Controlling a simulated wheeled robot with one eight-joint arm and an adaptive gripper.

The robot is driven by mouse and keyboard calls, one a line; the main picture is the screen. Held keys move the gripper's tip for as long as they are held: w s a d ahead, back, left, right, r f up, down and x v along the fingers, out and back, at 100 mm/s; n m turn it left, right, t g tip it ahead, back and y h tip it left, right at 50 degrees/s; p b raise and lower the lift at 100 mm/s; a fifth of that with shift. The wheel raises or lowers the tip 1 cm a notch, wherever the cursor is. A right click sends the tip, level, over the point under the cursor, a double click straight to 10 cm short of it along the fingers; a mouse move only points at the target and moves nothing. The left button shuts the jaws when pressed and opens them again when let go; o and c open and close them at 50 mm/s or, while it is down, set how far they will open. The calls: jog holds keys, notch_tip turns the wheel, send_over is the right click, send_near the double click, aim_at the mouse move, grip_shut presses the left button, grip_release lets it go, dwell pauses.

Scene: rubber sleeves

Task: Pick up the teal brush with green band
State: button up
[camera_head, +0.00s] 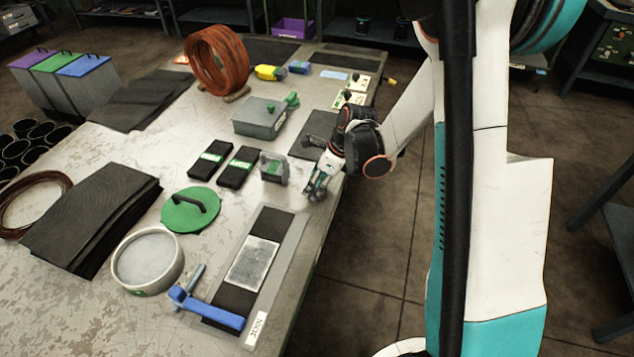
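I cannot make out for sure a teal brush with a green band. A small grey block with a handle and a green band (273,168) stands on the table just left of my gripper.
A green disc with a black handle (191,210), a white-rimmed round sieve (147,260), a blue clamp (208,310) and a long plate (254,262) lie nearer. The table's right edge is close to my gripper.

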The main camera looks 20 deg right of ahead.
notch_tip(320, 180, up, 20)
jog(key=p, duration=0.6)
jog(key=shift+p, duration=0.35)
jog(key=shift+f, duration=0.1)
jog(key=o, duration=0.3)
jog(key=shift+c, duration=0.3)
